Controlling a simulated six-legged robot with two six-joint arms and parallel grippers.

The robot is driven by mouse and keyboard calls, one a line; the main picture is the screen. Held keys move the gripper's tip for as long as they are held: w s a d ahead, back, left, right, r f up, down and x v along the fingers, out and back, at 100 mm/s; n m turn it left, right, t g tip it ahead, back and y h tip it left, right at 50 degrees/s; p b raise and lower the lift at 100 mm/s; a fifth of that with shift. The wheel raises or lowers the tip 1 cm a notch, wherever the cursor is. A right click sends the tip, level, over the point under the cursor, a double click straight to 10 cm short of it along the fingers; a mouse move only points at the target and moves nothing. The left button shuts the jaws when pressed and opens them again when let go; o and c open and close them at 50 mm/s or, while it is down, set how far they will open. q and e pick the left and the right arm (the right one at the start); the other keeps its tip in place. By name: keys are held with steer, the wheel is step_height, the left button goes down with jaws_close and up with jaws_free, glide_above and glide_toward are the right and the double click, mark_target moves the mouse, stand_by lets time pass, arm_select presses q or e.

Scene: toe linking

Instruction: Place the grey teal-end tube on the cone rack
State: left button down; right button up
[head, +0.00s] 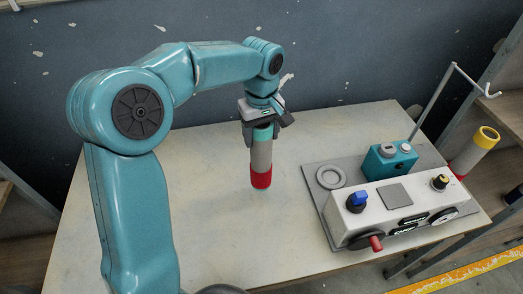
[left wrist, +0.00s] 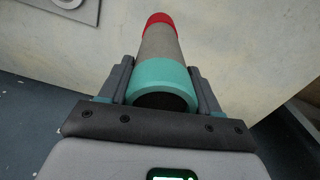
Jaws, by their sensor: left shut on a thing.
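The grey tube (head: 261,154) has a teal upper end and a red band near its lower end. My left gripper (head: 262,122) is shut around its teal end and holds it roughly upright over the middle of the table. I cannot tell whether its lower end touches the tabletop. In the left wrist view the teal end (left wrist: 164,80) sits between both fingers, with the red end pointing away. A grey tube with a yellow rim (head: 476,149) stands at the far right, by the table's edge. I cannot make out the cone rack for certain. My right gripper is not in view.
A white machine with knobs (head: 393,206) and a teal box (head: 390,160) sit on a grey plate (head: 313,172) at the table's right. A thin hooked pole (head: 433,105) rises behind them. The table (head: 210,200) is bare around the held tube. A dark wall stands behind.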

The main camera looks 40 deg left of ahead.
mark_target(261, 151)
arm_select(q)
step_height(261, 151, down, 2)
steer(key=shift+s, duration=0.1)
step_height(261, 151, down, 4)
steer(key=shift+f, duration=0.25)
steer(key=shift+r, duration=0.1)
steer(key=shift+c, duration=1.1)
jaws_free()
steer(key=shift+f, duration=0.2)
steer(key=shift+r, duration=0.15)
